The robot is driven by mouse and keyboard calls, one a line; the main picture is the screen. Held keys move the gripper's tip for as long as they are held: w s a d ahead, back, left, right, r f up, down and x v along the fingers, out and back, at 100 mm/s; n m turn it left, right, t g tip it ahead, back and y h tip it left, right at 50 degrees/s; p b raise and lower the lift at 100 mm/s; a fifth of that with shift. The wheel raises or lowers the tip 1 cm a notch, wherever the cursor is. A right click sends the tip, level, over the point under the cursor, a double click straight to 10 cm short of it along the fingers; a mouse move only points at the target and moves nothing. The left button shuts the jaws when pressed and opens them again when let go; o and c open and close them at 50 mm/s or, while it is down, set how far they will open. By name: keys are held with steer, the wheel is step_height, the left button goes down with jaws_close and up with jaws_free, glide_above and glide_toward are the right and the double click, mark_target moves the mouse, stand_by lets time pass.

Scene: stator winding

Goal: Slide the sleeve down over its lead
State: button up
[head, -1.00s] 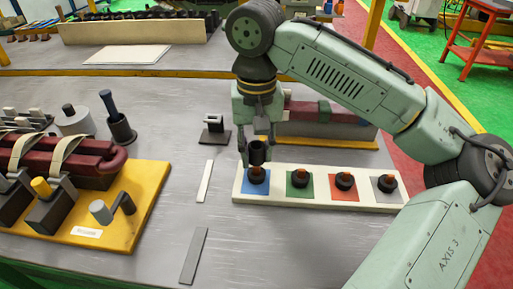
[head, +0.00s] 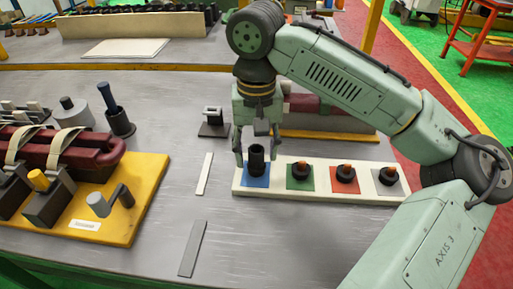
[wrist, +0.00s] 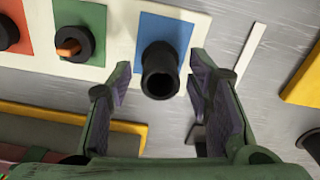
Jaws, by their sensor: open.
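The black sleeve (head: 257,161) stands upright over the lead on the blue square (head: 257,181) at the left end of the white board. It hides that copper lead. The wrist view also shows the sleeve (wrist: 160,72), its dark open end facing me. My gripper (head: 257,152) is over the blue square with its fingers apart on either side of the sleeve. In the wrist view, a gap shows between each finger of my gripper (wrist: 160,85) and the sleeve.
The white board (head: 322,192) also carries green, red and grey squares with copper leads in black collars. A yellow fixture (head: 120,225) with a dark red coil stands at left. Two flat strips lie on the table between. A small black stand (head: 213,122) is behind.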

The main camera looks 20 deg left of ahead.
stand_by(0.3)
step_height(320, 180, up, 12)
stand_by(0.5)
stand_by(0.5)
